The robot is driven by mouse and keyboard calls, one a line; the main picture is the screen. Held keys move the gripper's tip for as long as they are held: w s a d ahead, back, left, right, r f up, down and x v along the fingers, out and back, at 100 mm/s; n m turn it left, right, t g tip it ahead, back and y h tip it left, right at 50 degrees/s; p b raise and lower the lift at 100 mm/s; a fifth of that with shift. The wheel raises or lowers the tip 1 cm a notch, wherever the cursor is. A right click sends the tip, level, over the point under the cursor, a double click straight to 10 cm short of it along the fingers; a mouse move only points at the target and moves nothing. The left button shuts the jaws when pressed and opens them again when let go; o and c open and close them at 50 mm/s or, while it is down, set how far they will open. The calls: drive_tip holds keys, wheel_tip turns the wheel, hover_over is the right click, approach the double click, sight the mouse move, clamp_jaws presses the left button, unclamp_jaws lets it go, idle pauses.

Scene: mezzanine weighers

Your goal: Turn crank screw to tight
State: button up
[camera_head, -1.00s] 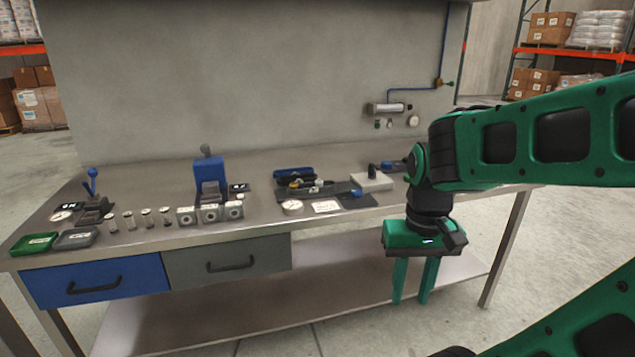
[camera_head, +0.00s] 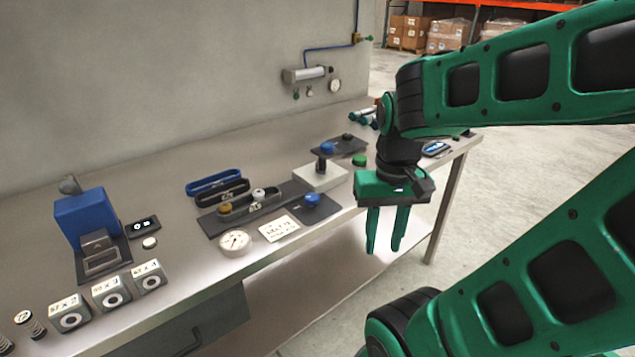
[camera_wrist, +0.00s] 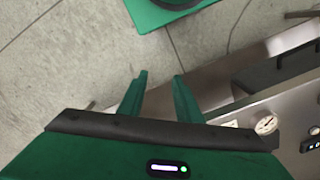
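My gripper (camera_head: 386,230) is open and empty, its two green fingers pointing down in front of the bench's front edge. In the wrist view my gripper (camera_wrist: 160,97) hangs over the concrete floor, with nothing between the fingers. I cannot tell for sure which part is the crank screw. A pale block with a dark upright post (camera_head: 320,164) stands on the bench left of the gripper. A dark plate with a blue knob (camera_head: 312,199) lies in front of it, and another plate with a blue knob (camera_head: 327,147) lies behind. None touches the gripper.
The steel bench (camera_head: 180,165) also holds a round dial (camera_head: 235,242), a white card (camera_head: 279,229), a dark rack (camera_head: 215,225), a blue press-like device (camera_head: 88,218) and several grey blocks (camera_head: 110,292). A wall cylinder (camera_head: 305,73) is behind. Floor in front is clear.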

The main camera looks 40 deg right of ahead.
drive_tip(key=shift+w+a, duration=0.1)
drive_tip(key=shift+w, duration=0.15)
drive_tip(key=shift+o, duration=0.6)
drive_tip(key=shift+o, duration=0.5)
drive_tip(key=shift+s+r, duration=0.25)
wheel_tip(320, 180, up, 4)
drive_tip(key=n, duration=1.6)
hover_over(312, 196)
wheel_tip(312, 196, down, 10)
drive_tip(key=shift+f, duration=0.1)
